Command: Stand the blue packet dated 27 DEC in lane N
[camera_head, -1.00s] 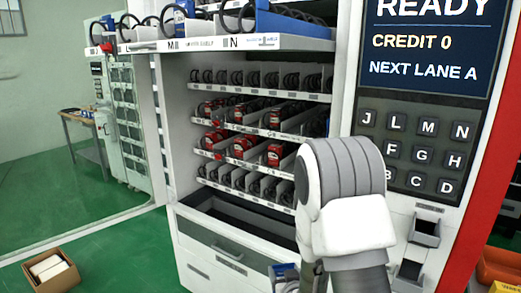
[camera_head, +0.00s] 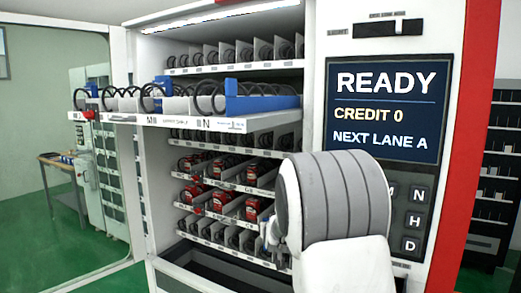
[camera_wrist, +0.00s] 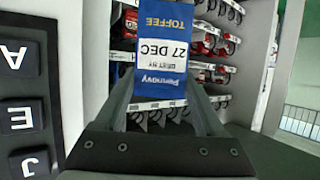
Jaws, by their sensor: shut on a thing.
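The blue packet (camera_wrist: 162,50) shows in the wrist view between my gripper's fingers (camera_wrist: 164,88). Its white label reads 27 DEC, with TOFFEE on the blue part, and the print is upside down there. My gripper is shut on it. In the head view my arm hides the packet and most of the gripper. Lane N (camera_head: 207,124) is at the right end of a pulled-out shelf (camera_head: 180,121), with a dark coil and a blue side piece (camera_head: 262,103) on its right. The gripper is below and to the right of this shelf in the head view.
A blue item (camera_head: 161,86) stands around lane M. Red packets (camera_head: 252,208) stand on lower shelves of the machine. A keypad and screen panel (camera_head: 383,112) are right of the shelves, close beside my arm. The space in front of the pulled-out shelf looks clear.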

